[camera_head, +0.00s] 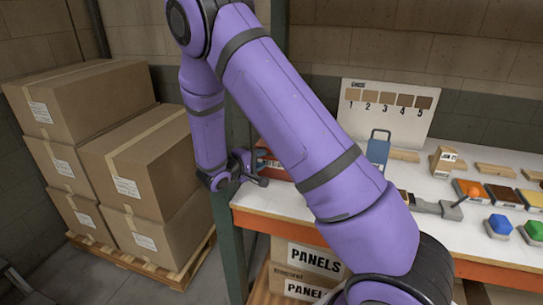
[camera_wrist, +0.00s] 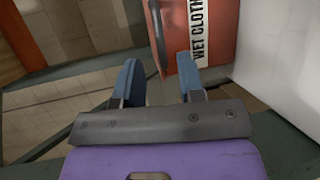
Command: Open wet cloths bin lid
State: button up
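The wet cloths bin is a red-orange box with a white label reading "WET CLOTH", cut off at the frame edge; it is at the top of the wrist view (camera_wrist: 178,38). A dark curved strip, perhaps a handle or lid edge, runs down its left side. In the head view a small part of the bin (camera_head: 272,167) shows at the bench's left end, mostly behind my arm. My gripper (camera_wrist: 157,62) has two blue fingers spread apart, with the bin's left edge just beyond the gap. Contact cannot be told. In the head view my gripper (camera_head: 256,180) is beside the bin. The lid's state is unclear.
My arm crosses the white-topped bench (camera_head: 285,203). A green post (camera_head: 228,240) stands at its left end. Stacked cartons (camera_head: 150,165) fill the left side. A blue-framed item (camera_head: 378,148), numbered board (camera_head: 390,108) and colored blocks (camera_head: 499,226) are farther right.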

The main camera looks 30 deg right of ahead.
jog(key=x, duration=0.7)
jog(key=shift+c, duration=0.2)
grip_shut()
